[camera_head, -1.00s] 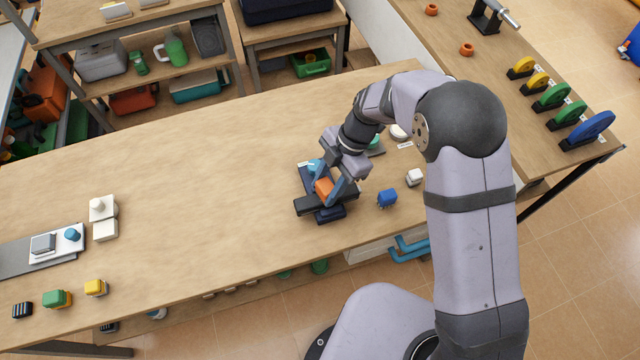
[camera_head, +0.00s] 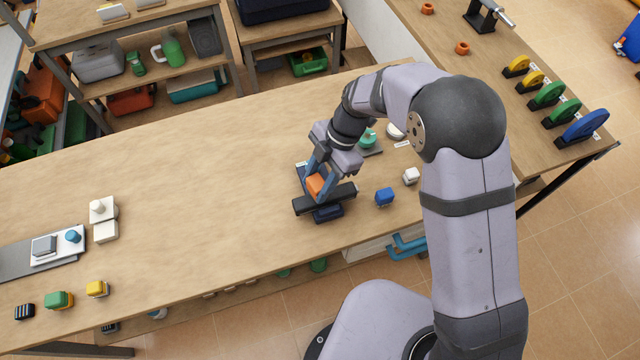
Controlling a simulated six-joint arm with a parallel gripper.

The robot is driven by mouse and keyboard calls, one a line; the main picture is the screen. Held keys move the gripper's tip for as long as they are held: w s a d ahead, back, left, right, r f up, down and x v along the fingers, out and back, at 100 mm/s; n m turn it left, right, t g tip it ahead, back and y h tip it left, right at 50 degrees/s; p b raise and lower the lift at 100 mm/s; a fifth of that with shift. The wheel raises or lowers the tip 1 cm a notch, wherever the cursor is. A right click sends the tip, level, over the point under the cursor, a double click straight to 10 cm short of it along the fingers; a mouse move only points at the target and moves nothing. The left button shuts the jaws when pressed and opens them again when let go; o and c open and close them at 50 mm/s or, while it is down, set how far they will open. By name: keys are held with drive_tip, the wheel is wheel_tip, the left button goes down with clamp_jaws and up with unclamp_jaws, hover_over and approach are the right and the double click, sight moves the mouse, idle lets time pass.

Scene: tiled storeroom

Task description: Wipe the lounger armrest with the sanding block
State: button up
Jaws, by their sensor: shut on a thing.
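An orange block, which looks like the sanding block (camera_head: 316,185), is between the fingers of my gripper (camera_head: 318,182). The gripper is shut on it and points down. The block is right over a long black bar, apparently the lounger armrest (camera_head: 342,195). Whether it touches the bar cannot be told from this angle. My gripper and wrist hide part of the lounger's far side.
A teal item (camera_head: 367,137) is behind my wrist. The table's middle (camera_head: 200,190) is clear.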

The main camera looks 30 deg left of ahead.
drive_tip(key=shift+r+p, duration=1.15)
drive_tip(key=shift+r, duration=1.5)
drive_tip(key=shift+w, duration=0.15)
